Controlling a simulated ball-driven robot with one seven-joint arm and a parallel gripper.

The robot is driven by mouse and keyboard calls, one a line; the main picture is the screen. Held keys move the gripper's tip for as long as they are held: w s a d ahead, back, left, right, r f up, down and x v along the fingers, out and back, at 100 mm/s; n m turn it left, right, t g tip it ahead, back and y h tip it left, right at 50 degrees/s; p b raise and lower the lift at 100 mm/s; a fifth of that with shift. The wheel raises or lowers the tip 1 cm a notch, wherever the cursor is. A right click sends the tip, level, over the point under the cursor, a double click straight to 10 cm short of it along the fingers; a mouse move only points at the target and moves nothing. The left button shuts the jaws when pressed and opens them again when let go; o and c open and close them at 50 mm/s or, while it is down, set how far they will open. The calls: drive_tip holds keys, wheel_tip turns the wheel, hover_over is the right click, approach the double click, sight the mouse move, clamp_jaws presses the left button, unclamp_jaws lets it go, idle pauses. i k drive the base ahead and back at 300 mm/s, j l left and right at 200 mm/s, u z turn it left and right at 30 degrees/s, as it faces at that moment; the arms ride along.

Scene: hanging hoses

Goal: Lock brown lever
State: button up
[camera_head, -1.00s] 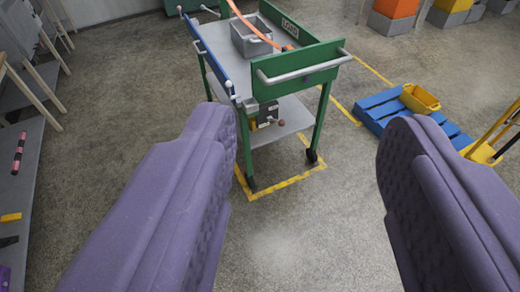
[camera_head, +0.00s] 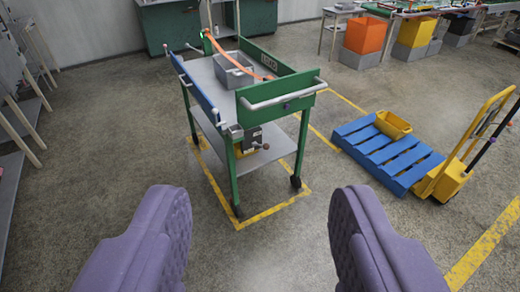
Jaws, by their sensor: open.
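A small box-like device (camera_head: 247,138), grey and yellow, sits under the near end of a green and grey cart (camera_head: 205,78). A short lever with a small brownish knob (camera_head: 265,146) sticks out to the right of this device. It is too small to tell clearly whether this is the brown lever or how it is set. My gripper (camera_head: 262,198) shows as two purple padded fingers at the bottom of the view. It is open and empty, with bare floor between the fingers. The cart and the device are well beyond the fingertips.
Yellow floor lines (camera_head: 275,210) surround the cart. A grey bin (camera_head: 234,72) stands on its top. A blue pallet (camera_head: 385,150) with a yellow bin (camera_head: 393,125) and a yellow pallet truck (camera_head: 447,180) stand at right. The floor in front of the cart is clear.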

sight(265, 146)
drive_tip(key=i+l+u, duration=0.2)
drive_tip(key=i, duration=0.3)
drive_tip(key=i+l+u, duration=0.2)
drive_tip(key=i+l, duration=0.3)
